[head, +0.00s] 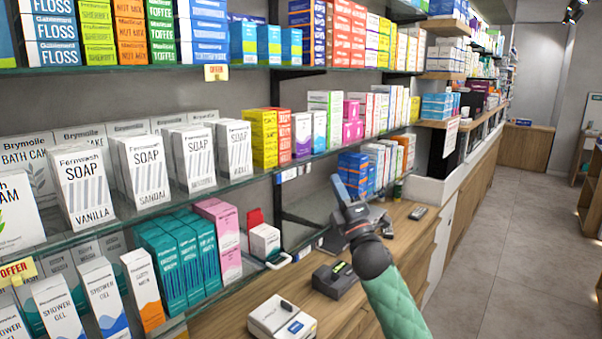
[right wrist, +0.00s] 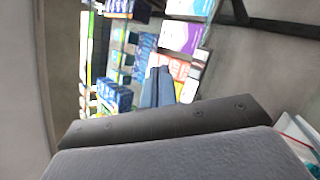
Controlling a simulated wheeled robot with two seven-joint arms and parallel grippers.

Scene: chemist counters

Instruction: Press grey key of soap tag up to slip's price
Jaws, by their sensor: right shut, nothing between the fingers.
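White Fernwash soap boxes (head: 82,188) stand in a row on the middle glass shelf, with Vanilla and Sandal readable on two. A small pale tag (head: 290,174) with a bluish part sits on that shelf's front edge, to the right of the soaps. I cannot make out its price or a grey key. I cannot identify the slip. My right gripper (head: 340,187) is raised over the counter, right of the tag and apart from it. It is shut and empty; its fingers also show in the right wrist view (right wrist: 157,88). My left gripper is out of view.
On the wooden counter (head: 235,302) are a white device (head: 282,319), a dark device with a green display (head: 337,279) and a small dark handset (head: 418,213). Glass shelves full of boxes line the left. The floor aisle (head: 500,270) at right is clear.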

